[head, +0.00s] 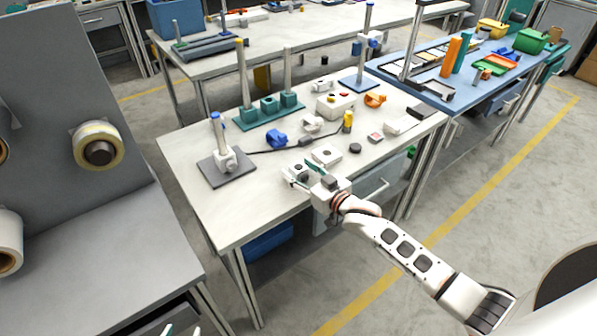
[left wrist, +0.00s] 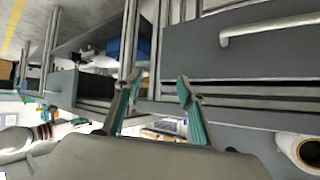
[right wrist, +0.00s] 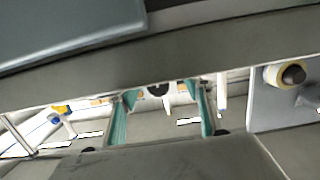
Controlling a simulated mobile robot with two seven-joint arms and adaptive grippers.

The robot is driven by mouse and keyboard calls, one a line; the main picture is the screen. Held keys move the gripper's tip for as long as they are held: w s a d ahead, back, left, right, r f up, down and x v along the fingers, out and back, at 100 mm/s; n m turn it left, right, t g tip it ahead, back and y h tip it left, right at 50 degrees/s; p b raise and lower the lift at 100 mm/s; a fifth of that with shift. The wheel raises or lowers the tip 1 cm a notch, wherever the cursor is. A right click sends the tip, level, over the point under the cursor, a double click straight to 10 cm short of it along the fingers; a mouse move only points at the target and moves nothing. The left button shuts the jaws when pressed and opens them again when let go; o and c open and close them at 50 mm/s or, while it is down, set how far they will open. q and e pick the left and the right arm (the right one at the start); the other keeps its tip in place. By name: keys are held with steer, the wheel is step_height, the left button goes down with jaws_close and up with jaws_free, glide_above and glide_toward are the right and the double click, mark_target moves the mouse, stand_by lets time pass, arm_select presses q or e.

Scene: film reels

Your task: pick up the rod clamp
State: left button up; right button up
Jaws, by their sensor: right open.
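Several clamp-like pieces are on the white table (head: 190,146) in the head view: a blue one (head: 276,138), a white one (head: 312,124) and an orange one (head: 375,100). A white clamp (head: 228,161) also sits low on the rod of the grey-based stand (head: 213,172). I cannot tell which is the rod clamp. My right gripper (head: 303,171) is open and empty over the table's front edge, right of the stand and in front of the blue piece. My left gripper (left wrist: 154,95) is open and empty in the left wrist view; only its tips show at the head view's bottom edge.
A teal base (head: 268,113) with upright rods stands at the table's back. A white block (head: 326,156) lies beside the right gripper. A black cable with a yellow piece (head: 348,121) crosses the table. A grey bench with tape rolls (head: 98,146) stands at left.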

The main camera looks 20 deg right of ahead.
steer(key=c, duration=1.3)
steer(key=shift+r, duration=0.5)
arm_select(q)
steer(key=p, duration=0.1)
steer(key=a+r+p, duration=0.1)
steer(key=p, duration=0.1)
steer(key=shift+s+a+y, duration=0.3)
steer(key=shift+s, duration=0.1)
arm_select(e)
step_height(320, 180, up, 19)
steer(key=shift+r, duration=0.1)
